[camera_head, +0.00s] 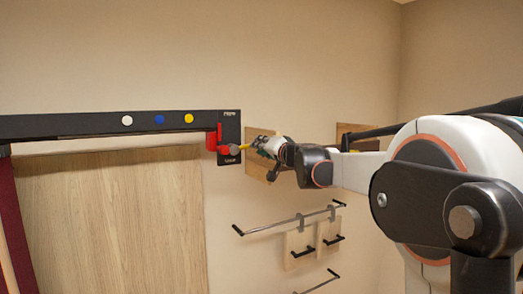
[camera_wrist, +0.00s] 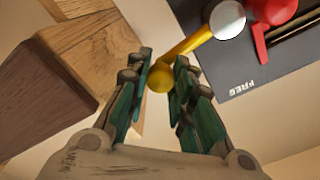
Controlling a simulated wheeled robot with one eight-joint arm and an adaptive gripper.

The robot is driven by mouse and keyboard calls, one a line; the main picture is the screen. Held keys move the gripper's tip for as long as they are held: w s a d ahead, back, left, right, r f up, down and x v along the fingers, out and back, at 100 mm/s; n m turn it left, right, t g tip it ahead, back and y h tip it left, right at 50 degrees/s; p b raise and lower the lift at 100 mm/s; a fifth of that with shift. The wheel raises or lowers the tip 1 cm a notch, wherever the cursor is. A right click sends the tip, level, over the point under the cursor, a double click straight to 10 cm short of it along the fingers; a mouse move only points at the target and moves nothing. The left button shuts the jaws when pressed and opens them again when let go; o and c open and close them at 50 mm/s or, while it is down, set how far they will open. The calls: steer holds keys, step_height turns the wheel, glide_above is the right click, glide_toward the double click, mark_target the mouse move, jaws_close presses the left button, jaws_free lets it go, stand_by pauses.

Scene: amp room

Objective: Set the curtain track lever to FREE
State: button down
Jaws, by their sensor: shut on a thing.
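The curtain track lever is a yellow rod (camera_wrist: 188,44) with a yellow ball knob (camera_wrist: 161,77), running from a pale round pivot (camera_wrist: 227,19). In the head view the lever (camera_head: 242,149) points right from the black end plate (camera_head: 230,128), nearly level. My gripper (camera_wrist: 162,60) is shut on the lever, its green-padded fingers on either side of the knob; it also shows in the head view (camera_head: 258,147). The word FREE (camera_wrist: 249,86) is on the plate in the wrist view, upside down. A red part (camera_head: 212,141) sits left of the pivot.
The black track (camera_head: 80,125) runs left with white, blue and yellow dots. A wooden block (camera_wrist: 75,65) is close beside my fingers in the wrist view. Below are wall rails (camera_head: 285,225) with hanging boards. A wood panel (camera_head: 110,220) stands below the track.

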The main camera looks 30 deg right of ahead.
steer(key=r+n, duration=0.2)
steer(key=n, duration=0.1)
steer(key=shift+a+r, duration=0.3)
steer(key=shift+a, duration=0.1)
steer(key=a+r+n, duration=0.4)
steer(key=a+n, duration=0.1)
steer(key=n, duration=0.4)
steer(key=shift+r, duration=0.15)
steer(key=shift+s+n, duration=0.1)
steer(key=shift+n, duration=0.2)
steer(key=c, duration=1.4)
jaws_free()
